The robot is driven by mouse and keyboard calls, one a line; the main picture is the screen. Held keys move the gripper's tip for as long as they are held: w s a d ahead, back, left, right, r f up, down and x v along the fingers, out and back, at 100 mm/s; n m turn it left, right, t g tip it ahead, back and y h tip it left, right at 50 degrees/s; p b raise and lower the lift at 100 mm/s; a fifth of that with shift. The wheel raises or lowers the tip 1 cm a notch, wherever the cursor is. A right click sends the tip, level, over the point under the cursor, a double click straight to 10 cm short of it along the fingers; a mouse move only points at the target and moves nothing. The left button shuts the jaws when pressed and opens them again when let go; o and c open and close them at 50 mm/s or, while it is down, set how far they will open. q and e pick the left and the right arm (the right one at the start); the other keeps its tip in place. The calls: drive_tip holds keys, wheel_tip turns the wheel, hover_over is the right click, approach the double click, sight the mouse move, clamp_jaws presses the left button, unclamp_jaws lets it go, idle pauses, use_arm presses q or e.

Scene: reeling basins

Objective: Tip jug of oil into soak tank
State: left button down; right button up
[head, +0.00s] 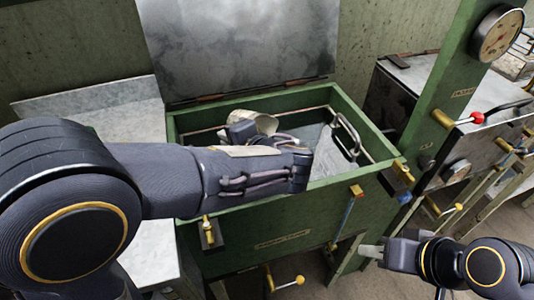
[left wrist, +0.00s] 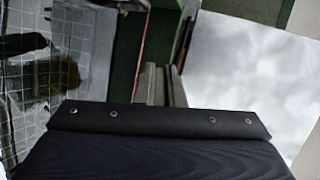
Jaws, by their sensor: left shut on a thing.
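The green soak tank (head: 262,242) stands in the middle of the head view with its lid (head: 240,45) raised. My left arm reaches across it from the left. My left gripper (head: 248,130) is over the open tank, shut on a cream jug (head: 266,122) that appears tilted. The arm and gripper hide much of the jug, and I cannot tell whether oil flows from it. In the left wrist view the grey fingers (left wrist: 162,85) show only in part. My right gripper (head: 372,250) is low at the right, outside the tank; its finger gap is unclear.
A wire handle (head: 346,135) rises inside the tank at the right. A pale counter (head: 105,108) lies at the left. A green post with a gauge (head: 497,34) and a red-knobbed lever (head: 477,117) stand at the right. Brass-fitted valves line the tank's front.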

use_arm(q)
drive_tip(key=shift+s+d+r+t+y+b, duration=0.2)
drive_tip(key=shift+r+t+y+b, duration=0.15)
drive_tip(key=shift+t+y+b, duration=0.45)
drive_tip(key=shift+b, duration=0.4)
drive_tip(key=shift+r+t, duration=0.25)
drive_tip(key=shift+t, duration=0.15)
drive_tip(key=shift+a, duration=0.1)
drive_tip(key=shift+r+t+y+b, duration=0.15)
drive_tip(key=shift+t+y+b, duration=0.3)
drive_tip(key=shift+b, duration=0.5)
drive_tip(key=shift+s+d+r+t+y+b, duration=0.15)
drive_tip(key=shift+r+t+y+b, duration=0.15)
drive_tip(key=shift+r, duration=0.2)
drive_tip(key=shift+s+d+r+t+y+b, duration=0.1)
drive_tip(key=shift+r+t+y+b, duration=0.15)
drive_tip(key=shift+r, duration=0.2)
